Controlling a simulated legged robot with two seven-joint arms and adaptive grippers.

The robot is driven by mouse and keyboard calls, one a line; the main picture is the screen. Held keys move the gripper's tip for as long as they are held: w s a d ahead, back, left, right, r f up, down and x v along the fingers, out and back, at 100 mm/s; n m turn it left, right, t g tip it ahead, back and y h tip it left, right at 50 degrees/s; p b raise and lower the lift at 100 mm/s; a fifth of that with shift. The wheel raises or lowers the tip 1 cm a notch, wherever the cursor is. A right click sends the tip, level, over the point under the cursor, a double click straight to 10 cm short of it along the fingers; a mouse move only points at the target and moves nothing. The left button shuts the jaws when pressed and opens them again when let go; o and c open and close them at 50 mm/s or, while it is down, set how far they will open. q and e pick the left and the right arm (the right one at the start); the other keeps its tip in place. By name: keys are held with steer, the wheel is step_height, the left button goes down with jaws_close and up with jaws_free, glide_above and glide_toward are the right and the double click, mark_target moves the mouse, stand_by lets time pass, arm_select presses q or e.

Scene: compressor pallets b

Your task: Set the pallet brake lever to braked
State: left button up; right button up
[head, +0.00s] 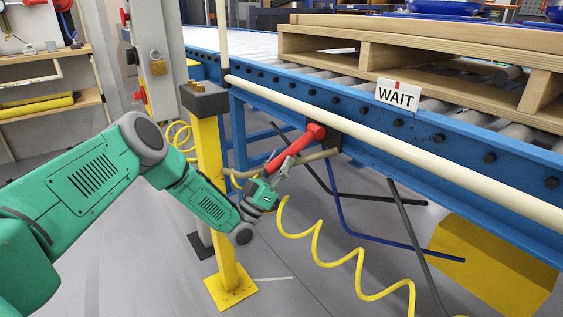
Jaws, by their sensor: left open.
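The red brake lever (292,149) is mounted on the side of the blue conveyor frame (360,129), below the cream rail. It slants from its pivot at the upper right down to the lower left. My left gripper (272,180) is at the lower end of the lever, with its fingers open around or beside it; I cannot tell if they touch. A wooden pallet (420,50) lies on the rollers above. My right gripper is not in view.
A yellow post (209,165) with a dark top stands just left of the lever. A coiled yellow hose (317,243) hangs below my gripper. Dark and blue bars (385,240) cross under the conveyor, near a yellow block (492,262). Shelves stand at the far left.

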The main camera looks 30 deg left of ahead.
arm_select(q)
steer(key=v, duration=1.2)
steer(key=shift+f, duration=0.1)
